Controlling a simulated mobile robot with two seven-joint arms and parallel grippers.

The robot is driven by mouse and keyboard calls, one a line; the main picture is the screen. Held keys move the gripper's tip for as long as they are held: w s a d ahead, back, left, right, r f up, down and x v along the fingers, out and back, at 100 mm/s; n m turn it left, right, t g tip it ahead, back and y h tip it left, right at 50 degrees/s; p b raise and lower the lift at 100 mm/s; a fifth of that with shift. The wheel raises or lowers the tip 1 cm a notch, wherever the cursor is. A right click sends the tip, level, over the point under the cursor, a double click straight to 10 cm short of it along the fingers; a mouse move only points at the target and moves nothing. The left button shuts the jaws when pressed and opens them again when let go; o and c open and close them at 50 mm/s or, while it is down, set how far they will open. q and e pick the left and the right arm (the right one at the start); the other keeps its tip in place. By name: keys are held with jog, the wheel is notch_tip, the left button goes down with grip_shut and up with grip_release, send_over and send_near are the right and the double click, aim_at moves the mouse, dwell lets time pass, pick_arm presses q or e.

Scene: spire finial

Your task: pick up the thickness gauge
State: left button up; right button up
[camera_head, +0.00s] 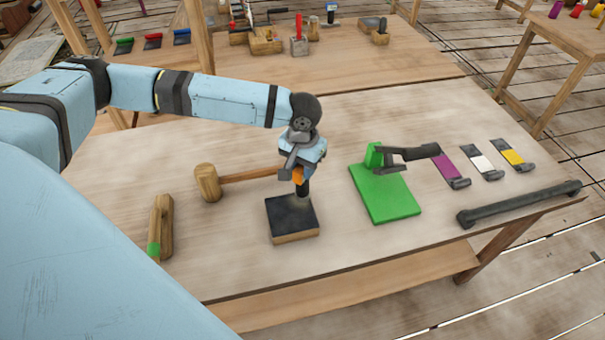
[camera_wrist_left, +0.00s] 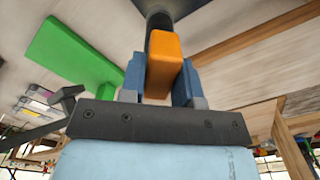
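My left gripper (camera_head: 298,173) is above a dark-topped wooden block (camera_head: 292,219) at the middle of the table. In the left wrist view, its blue fingers (camera_wrist_left: 160,78) are closed on both sides of an orange handle (camera_wrist_left: 163,62). A dark round stem (camera_head: 302,190) runs from the handle down to the block; whether it still touches the block cannot be told. I take this orange-handled piece to be the thickness gauge, though nothing labels it. The fingers partly hide the orange handle in the head view. My right gripper is not in view.
A wooden mallet (camera_head: 207,183) lies just left of the gripper. A green board (camera_head: 387,197) with a dark arm (camera_head: 407,155) is to the right. Purple, white and yellow plates and a dark bar (camera_head: 520,204) lie farther right. A wooden piece (camera_head: 161,228) lies front left.

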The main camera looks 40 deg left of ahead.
pick_arm(q)
grip_shut()
jog(key=shift+r, duration=0.1)
